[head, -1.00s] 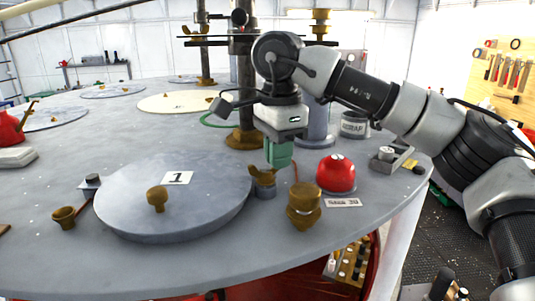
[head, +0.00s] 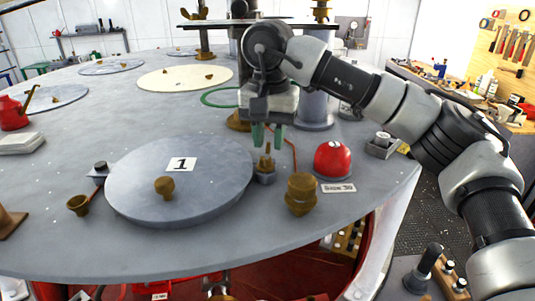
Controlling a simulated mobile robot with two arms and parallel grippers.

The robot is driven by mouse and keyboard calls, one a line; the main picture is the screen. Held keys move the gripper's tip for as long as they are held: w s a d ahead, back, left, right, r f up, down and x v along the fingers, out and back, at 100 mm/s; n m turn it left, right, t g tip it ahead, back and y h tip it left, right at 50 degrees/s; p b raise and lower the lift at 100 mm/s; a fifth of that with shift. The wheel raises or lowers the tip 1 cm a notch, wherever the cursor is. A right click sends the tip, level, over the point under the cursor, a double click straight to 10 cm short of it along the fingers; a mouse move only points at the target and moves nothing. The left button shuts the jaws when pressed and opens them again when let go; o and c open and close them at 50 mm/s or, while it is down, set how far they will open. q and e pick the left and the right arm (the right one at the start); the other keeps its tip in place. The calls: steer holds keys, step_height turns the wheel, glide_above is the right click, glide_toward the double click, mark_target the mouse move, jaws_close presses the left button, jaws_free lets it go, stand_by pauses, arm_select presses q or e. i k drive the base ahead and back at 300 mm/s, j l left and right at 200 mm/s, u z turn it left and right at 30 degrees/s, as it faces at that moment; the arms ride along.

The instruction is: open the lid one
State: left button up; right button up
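The round grey lid marked 1 (head: 207,190) lies flat and closed on the deck, with a brass knob (head: 164,186) on top. At its right edge stands a small brass wing nut (head: 265,163) on a grey base; its wings look narrow from here. My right gripper (head: 268,143) is just above the wing nut, its two green fingers apart with a gap between them. Whether the fingertips touch the nut, I cannot tell. My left gripper is not in view.
A red dome button (head: 333,160) and a brass fitting (head: 301,194) stand close right of the wing nut. A post rises behind my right gripper. The deck left of the lid has free room.

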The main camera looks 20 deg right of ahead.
mark_target(179, 178)
steer(key=k, duration=1.5)
